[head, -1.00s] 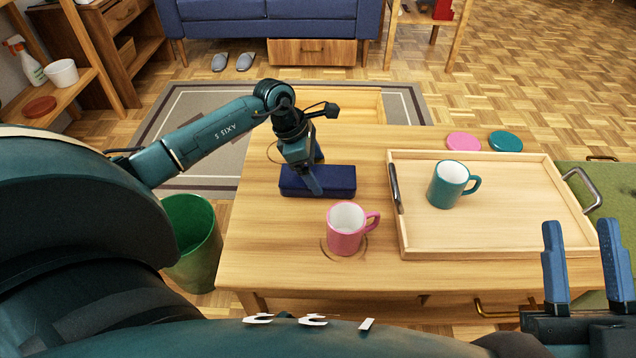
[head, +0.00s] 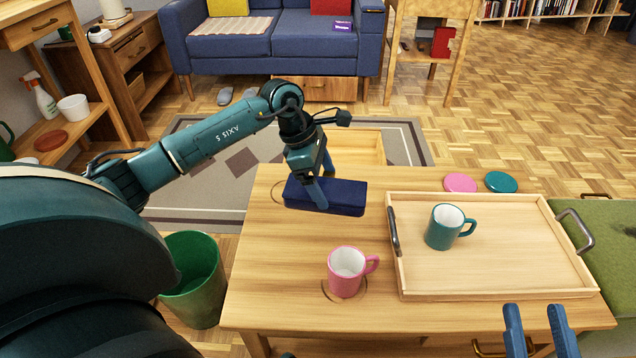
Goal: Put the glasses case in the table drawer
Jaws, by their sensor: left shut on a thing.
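The dark blue glasses case (head: 345,196) is held by my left gripper (head: 323,188), whose fingers are shut on it. The case appears slightly above the far left part of the wooden table (head: 290,265). Behind the table's far edge, an open table drawer (head: 360,147) sticks out; its near part is hidden by the table and my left arm. My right gripper (head: 540,335) is at the bottom right, its two blue fingers apart and empty.
A pink mug (head: 345,272) stands in front of the case. A wooden tray (head: 500,283) with a teal mug (head: 442,228) fills the table's right side. Pink (head: 460,183) and teal (head: 501,182) discs lie behind it. A green bin (head: 195,285) stands left of the table.

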